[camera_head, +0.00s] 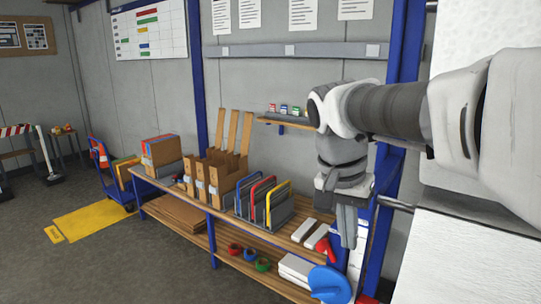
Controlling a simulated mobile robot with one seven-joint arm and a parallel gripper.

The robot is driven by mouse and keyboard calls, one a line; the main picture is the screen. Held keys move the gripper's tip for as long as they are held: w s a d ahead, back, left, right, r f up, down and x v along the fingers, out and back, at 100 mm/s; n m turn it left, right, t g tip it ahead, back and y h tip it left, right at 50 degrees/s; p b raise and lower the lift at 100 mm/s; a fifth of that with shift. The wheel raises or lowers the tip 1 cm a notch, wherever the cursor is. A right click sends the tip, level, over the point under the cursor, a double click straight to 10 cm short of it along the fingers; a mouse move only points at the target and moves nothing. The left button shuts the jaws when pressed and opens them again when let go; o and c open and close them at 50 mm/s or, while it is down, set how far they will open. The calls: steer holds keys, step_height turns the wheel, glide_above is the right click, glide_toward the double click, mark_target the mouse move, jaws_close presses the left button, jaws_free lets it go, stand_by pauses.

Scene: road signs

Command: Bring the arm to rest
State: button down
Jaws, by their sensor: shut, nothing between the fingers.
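My arm (395,108) reaches in from the right side of the head view, with its wrist bent downward. My gripper (347,228) points down over the right end of the wooden workbench (290,232). Its fingers are together and hold nothing. It hangs in front of the blue frame post, close to a red item (324,246) and a blue disc (329,284) in the picture. I cannot tell how far the fingertips are from them.
The bench carries cardboard holders (215,178), coloured folders in racks (264,203) and a box (160,150). A small shelf (285,122) with little coloured items is on the wall. A blue trolley (110,180) stands left by a yellow mat (92,222). Open floor lies in front.

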steer(key=s+f+n+t+y, duration=0.2)
steer(key=s+f+n+t, duration=0.2)
steer(key=s, duration=0.9)
step_height(320, 180, down, 2)
steer(key=n, duration=0.3)
steer(key=shift+d, duration=0.4)
